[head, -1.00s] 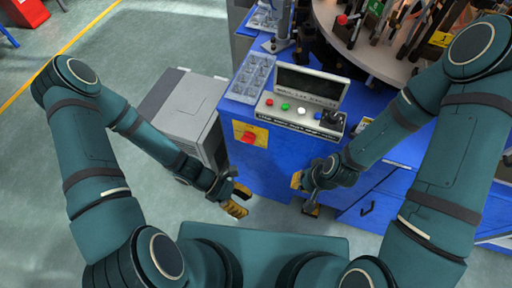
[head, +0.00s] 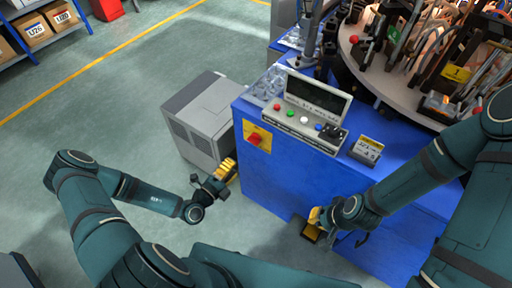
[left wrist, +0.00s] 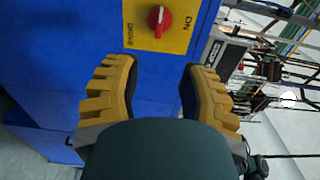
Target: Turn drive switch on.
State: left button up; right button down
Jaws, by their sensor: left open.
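The drive switch (head: 254,140) is a red rotary knob on a yellow plate (head: 262,130) on the blue machine's side face. In the left wrist view the red knob (left wrist: 159,19) sits at the top, between and beyond the fingers, with "ON" printed to its right on the plate. My left gripper (head: 228,172) is left of the switch in the head view, open, empty and apart from the knob. The left wrist view shows its yellow fingers (left wrist: 160,88) spread wide. My right gripper (head: 314,226) hangs by the machine's front; its opening is unclear.
A control panel (head: 304,120) with coloured buttons stands on the blue cabinet (head: 290,180). A grey box unit (head: 200,110) stands left of the cabinet. A round table (head: 385,80) with tools is at upper right. Floor at left is clear.

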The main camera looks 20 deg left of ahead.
aim_at(253, 141)
pick_arm(q)
jog(key=shift+n+y, duration=0.3)
jog(key=b+x, duration=0.1)
jog(key=x, duration=0.3)
jog(key=b+x, duration=0.1)
jog(key=x, duration=0.8)
jog(key=shift+w+a+b, duration=0.2)
jog(key=shift+w+b, duration=0.2)
jog(key=shift+w, duration=0.05)
jog(key=shift+r, duration=0.1)
grip_shut()
